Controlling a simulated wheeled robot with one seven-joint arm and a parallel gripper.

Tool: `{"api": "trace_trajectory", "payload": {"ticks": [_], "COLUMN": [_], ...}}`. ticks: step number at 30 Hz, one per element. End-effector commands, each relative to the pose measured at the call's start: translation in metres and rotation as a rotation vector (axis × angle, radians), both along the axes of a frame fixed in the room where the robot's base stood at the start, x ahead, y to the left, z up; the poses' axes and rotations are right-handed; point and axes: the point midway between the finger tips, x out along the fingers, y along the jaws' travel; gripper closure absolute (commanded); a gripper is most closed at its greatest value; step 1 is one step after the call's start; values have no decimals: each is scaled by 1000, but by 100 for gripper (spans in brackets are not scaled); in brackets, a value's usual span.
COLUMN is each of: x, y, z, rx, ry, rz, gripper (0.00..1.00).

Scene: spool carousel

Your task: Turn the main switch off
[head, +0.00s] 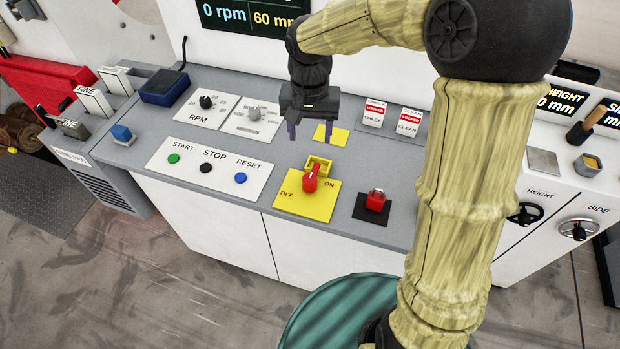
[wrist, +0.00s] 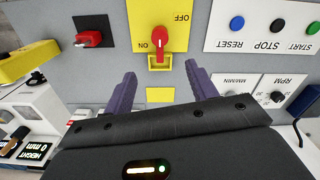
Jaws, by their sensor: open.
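The main switch is a red knob (head: 311,179) on a yellow plate (head: 290,204) marked OFF at left and ON at right. In the wrist view the knob (wrist: 160,40) has its grip running up and down the picture, with ON to its left and OFF at upper right. A yellow bracket (head: 319,163) stands at the plate's far edge, beside the knob. My gripper (head: 309,132) is open and empty above the panel, behind the switch. In the wrist view its two purple fingers (wrist: 162,84) are spread apart, short of the knob and not touching it.
A red padlock-like block (head: 376,200) sits on a black plate right of the switch. A START, STOP, RESET button plate (head: 208,167) lies left. The panel around the switch is clear.

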Motion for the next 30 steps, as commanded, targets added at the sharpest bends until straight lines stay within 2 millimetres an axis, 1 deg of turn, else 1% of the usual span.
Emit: {"api": "trace_trajectory", "payload": {"ticks": [5, 8, 30], "x": [-1, 0, -2], "y": [0, -2, -1], "z": [-11, -24, -153], "rx": [-1, 0, 0], "ry": [3, 5, 5], "rz": [2, -2, 2], "gripper": [43, 43, 43]}}
